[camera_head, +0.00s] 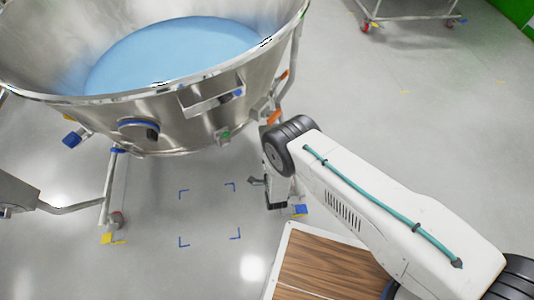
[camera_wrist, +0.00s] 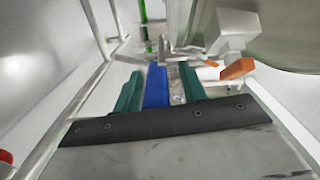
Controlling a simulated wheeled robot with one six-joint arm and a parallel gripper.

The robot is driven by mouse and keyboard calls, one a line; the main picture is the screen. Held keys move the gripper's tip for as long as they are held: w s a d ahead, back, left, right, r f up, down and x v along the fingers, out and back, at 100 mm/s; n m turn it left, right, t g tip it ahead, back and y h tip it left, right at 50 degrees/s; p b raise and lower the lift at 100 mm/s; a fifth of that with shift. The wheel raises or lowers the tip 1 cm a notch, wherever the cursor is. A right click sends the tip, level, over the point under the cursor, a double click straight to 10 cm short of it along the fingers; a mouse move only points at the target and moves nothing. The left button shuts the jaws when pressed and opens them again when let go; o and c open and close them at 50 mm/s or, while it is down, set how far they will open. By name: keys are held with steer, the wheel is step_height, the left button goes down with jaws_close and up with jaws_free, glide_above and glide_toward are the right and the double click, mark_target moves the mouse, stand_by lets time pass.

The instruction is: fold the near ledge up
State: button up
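A small metal shelf-like bracket (camera_head: 212,98) sticks out from the front of the steel bowl (camera_head: 180,125); I cannot tell surely whether it is the near ledge. My gripper (camera_head: 275,200) hangs low to the right of the bowl, beside its right leg, and its fingertips are hard to make out there. In the wrist view my gripper (camera_wrist: 162,78) shows two teal fingers standing apart. A blue strip (camera_wrist: 155,88) lies between them, close to the left finger, with a gap to the right finger. I cannot tell if it touches.
An orange handle (camera_head: 273,117) sits on the bowl's right side; an orange piece (camera_wrist: 237,68) shows beside a pale box (camera_wrist: 230,28) in the wrist view. Blue corner marks (camera_head: 208,214) lie on open floor. A wheeled metal frame (camera_head: 405,17) stands at the back right.

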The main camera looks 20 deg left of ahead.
steer(key=v, duration=0.8)
steer(key=shift+a, duration=0.1)
stand_by(0.4)
